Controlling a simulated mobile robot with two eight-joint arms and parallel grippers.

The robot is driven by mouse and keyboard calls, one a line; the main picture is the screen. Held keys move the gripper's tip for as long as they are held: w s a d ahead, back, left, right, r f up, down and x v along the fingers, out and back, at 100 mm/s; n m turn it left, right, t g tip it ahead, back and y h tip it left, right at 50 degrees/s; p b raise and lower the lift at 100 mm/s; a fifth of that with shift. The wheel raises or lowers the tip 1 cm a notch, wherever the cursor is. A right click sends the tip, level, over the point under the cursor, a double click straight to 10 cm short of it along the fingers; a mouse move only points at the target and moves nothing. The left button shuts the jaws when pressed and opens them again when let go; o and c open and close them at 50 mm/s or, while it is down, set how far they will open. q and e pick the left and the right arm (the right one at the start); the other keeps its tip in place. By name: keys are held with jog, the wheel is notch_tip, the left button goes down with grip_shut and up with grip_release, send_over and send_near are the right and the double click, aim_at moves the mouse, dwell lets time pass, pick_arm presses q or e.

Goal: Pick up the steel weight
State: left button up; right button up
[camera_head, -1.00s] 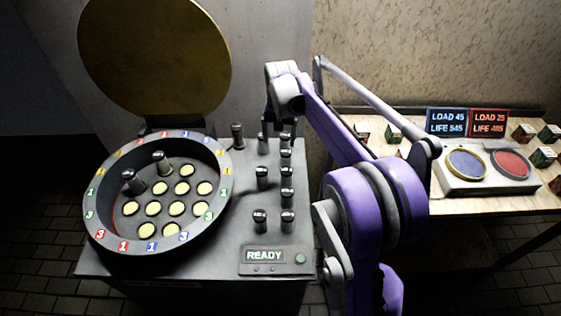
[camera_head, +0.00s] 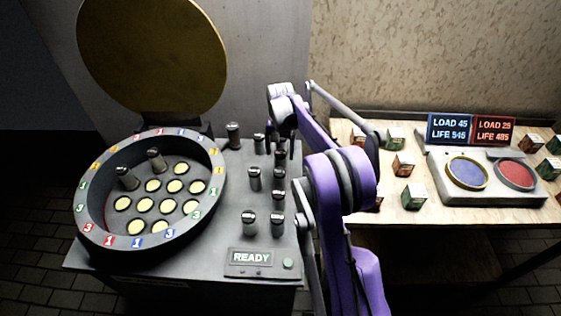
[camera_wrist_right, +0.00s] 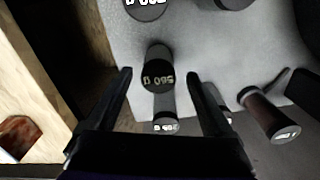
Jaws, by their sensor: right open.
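Several steel weights, dark-topped cylinders, stand on the grey console; a front one (camera_head: 249,222) shows clearly in the head view. My right gripper (camera_head: 281,150) is over the back right of the group, pointing down. In the right wrist view my right gripper (camera_wrist_right: 159,80) is open, with a weight (camera_wrist_right: 158,72) showing between its fingers. That weight's top has an upside-down label that looks like 560 g. I cannot tell whether the fingers touch anything. My left gripper is out of view.
A round dish (camera_head: 88,222) with yellow spots holds two weights. A gold disc (camera_head: 150,60) rises behind it. A READY panel (camera_head: 262,258) is at the console's front. A wooden table (camera_head: 380,212) at right carries small boxes, a two-pad device (camera_head: 445,190) and LOAD displays (camera_head: 450,128).

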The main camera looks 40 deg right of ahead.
aim_at(281, 160)
jog(key=f, duration=0.4)
jog(key=shift+s+f, duration=0.2)
jog(key=shift+f, duration=0.15)
grip_shut()
jog(key=shift+r, duration=0.1)
